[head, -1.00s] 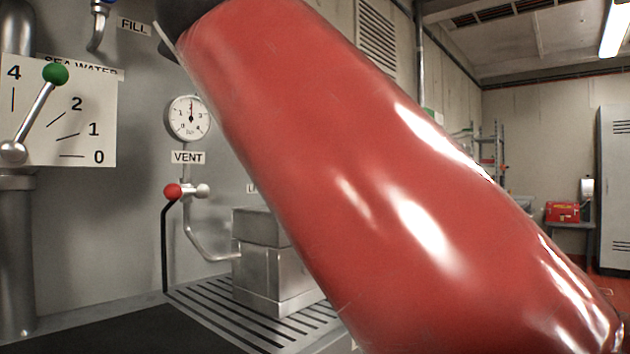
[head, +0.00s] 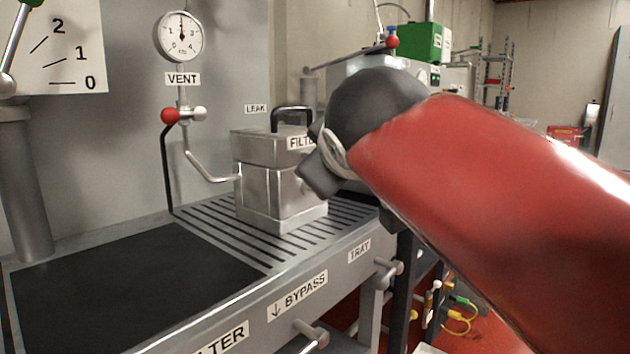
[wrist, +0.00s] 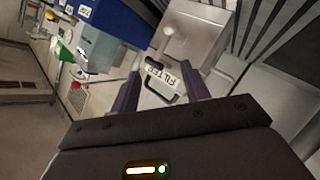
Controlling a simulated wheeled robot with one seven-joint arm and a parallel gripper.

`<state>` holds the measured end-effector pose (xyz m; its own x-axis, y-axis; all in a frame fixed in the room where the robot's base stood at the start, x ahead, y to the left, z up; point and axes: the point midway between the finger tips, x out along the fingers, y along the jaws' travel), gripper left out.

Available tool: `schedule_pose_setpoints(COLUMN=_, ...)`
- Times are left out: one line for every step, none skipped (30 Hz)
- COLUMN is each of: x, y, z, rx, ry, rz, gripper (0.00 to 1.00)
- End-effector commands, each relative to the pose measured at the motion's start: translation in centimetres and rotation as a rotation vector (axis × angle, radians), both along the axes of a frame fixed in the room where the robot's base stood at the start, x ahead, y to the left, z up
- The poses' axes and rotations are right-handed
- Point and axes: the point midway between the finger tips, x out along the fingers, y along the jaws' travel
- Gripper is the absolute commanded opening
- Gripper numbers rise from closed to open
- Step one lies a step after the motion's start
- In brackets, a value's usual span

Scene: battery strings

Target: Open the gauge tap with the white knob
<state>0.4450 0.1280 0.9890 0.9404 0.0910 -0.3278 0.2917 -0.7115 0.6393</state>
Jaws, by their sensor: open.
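A small white knob (head: 437,284) shows low at the right in the head view, beyond the bench end; I cannot tell if it belongs to the gauge tap. The pressure gauge (head: 180,37) is on the wall above the VENT label. Below it is a tap with a red knob (head: 170,116) and a pale metal end. My gripper (head: 318,176) is beside the right of the metal filter box (head: 262,190), its tips partly hidden. In the wrist view my gripper (wrist: 160,72) is open, with the box's FILTER label and handle (wrist: 160,94) showing between its fingers.
The bench holds a black mat (head: 120,290) and a slotted drain tray (head: 350,208). Handles, including the BYPASS handle (head: 312,335), stick out of its front. A green box (head: 425,42) stands behind my arm. Yellow and green hoses (head: 460,315) lie low at the right.

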Motion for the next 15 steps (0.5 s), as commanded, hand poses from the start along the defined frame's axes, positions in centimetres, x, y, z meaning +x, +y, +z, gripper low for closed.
schedule_pose_setpoints(x=-0.9, y=-2.3, z=-2.9, rx=0.034, ry=0.079, rz=-0.056, gripper=0.46)
schedule_pose_setpoints(x=-1.4, y=-3.4, z=-4.9, rx=0.061, ry=0.127, rz=-0.088, gripper=0.46)
schedule_pose_setpoints(x=-2.3, y=-4.9, z=-7.5, rx=0.097, ry=0.191, rz=-0.131, gripper=0.46)
schedule_pose_setpoints(x=-3.1, y=-5.9, z=-9.4, rx=0.126, ry=0.236, rz=-0.164, gripper=0.46)
schedule_pose_setpoints(x=-4.0, y=-6.9, z=-11.3, rx=0.155, ry=0.283, rz=-0.196, gripper=0.46)
schedule_pose_setpoints(x=-5.2, y=-8.1, z=-13.8, rx=0.198, ry=0.344, rz=-0.243, gripper=0.46)
schedule_pose_setpoints(x=-6.2, y=-9.0, z=-15.7, rx=0.229, ry=0.387, rz=-0.277, gripper=0.46)
schedule_pose_setpoints(x=-7.2, y=-9.7, z=-17.5, rx=0.261, ry=0.429, rz=-0.311, gripper=0.46)
schedule_pose_setpoints(x=-8.7, y=-10.5, z=-19.8, rx=0.305, ry=0.482, rz=-0.355, gripper=0.46)
schedule_pose_setpoints(x=-9.7, y=-11.0, z=-21.5, rx=0.335, ry=0.518, rz=-0.386, gripper=0.46)
schedule_pose_setpoints(x=-10.7, y=-11.5, z=-23.0, rx=0.366, ry=0.553, rz=-0.417, gripper=0.46)
schedule_pose_setpoints(x=-12.1, y=-12.0, z=-24.8, rx=0.403, ry=0.595, rz=-0.454, gripper=0.46)
schedule_pose_setpoints(x=-12.9, y=-12.2, z=-26.0, rx=0.43, ry=0.621, rz=-0.477, gripper=0.46)
schedule_pose_setpoints(x=-13.7, y=-12.4, z=-27.1, rx=0.454, ry=0.646, rz=-0.5, gripper=0.46)
schedule_pose_setpoints(x=-14.7, y=-12.6, z=-28.4, rx=0.481, ry=0.674, rz=-0.526, gripper=0.46)
